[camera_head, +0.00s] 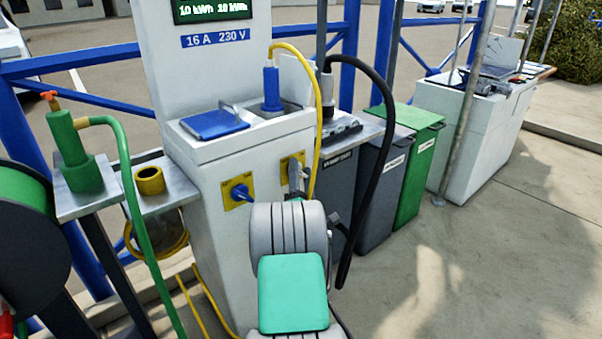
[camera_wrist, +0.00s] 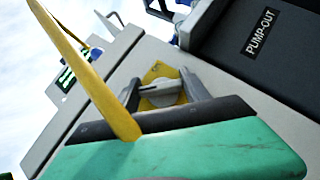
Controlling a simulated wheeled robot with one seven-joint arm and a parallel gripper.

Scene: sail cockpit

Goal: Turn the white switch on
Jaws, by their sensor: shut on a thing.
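The white switch (camera_wrist: 161,94) is a pale rotary knob on a yellow plate (camera_wrist: 158,72) on the pedestal's front, seen in the wrist view. In the head view its yellow plate (camera_head: 292,158) shows at the right of the pedestal face, and my gripper hides most of the knob. My gripper (camera_head: 297,178) is at this plate. In the wrist view its two dark fingers (camera_wrist: 161,84) are on either side of the knob, shut on it.
A second switch, blue on yellow (camera_head: 240,193), is to the left. A yellow cable (camera_head: 318,110) hangs close beside my gripper and crosses the wrist view. A black hose (camera_head: 385,140) and bins (camera_head: 385,190) are at the right. Open pavement lies front right.

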